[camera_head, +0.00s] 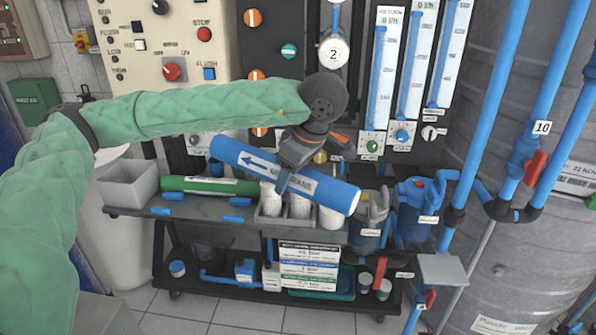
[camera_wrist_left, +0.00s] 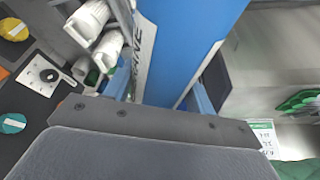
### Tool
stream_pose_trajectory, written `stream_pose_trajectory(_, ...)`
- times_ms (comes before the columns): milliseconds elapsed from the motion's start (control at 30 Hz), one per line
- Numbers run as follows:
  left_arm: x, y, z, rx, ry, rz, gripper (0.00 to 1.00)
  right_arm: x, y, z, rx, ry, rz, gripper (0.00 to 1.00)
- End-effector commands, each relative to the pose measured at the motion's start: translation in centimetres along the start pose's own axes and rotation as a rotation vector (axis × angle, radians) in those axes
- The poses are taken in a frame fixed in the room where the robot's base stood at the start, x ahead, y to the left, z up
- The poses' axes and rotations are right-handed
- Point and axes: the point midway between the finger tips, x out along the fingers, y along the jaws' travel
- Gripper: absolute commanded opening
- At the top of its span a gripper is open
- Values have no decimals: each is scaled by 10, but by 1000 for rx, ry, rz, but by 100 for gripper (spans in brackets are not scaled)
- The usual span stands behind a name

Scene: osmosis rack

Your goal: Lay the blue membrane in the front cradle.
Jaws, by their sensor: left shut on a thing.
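The blue membrane (camera_head: 235,157) is a long blue tube with a white arrow label and a white right end. My left gripper (camera_head: 283,182) is shut on it near its middle. The tube is tilted, its right end lower, and appears raised above the shelf (camera_head: 140,212). It also fills the upper middle of the left wrist view (camera_wrist_left: 192,40), between the fingers. Small blue cradle blocks show on the shelf; the front pair has a left block (camera_head: 160,211) and a right block (camera_head: 233,219), both bare. My right gripper is not in view.
A green membrane (camera_head: 208,185) lies behind the blue blocks. A grey bin (camera_head: 136,184) stands at the shelf's left end. White filter cartridges (camera_head: 299,204) stand in a tray to the right. Blue-capped housings (camera_head: 418,195) and blue pipes are farther right.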

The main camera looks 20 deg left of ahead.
Motion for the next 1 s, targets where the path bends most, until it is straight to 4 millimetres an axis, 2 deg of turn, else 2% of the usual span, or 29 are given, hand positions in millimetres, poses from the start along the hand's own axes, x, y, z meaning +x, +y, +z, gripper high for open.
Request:
stream_pose_trajectory(100, 2, -3, -6, -87, 0, -34, 22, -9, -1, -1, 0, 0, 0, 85)
stream_pose_trajectory(500, 16, -10, -18, -359, 0, -132, 22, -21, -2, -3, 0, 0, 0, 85)
stream_pose_trajectory(1000, 18, -10, -19, -386, 0, -142, 22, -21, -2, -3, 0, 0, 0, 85)
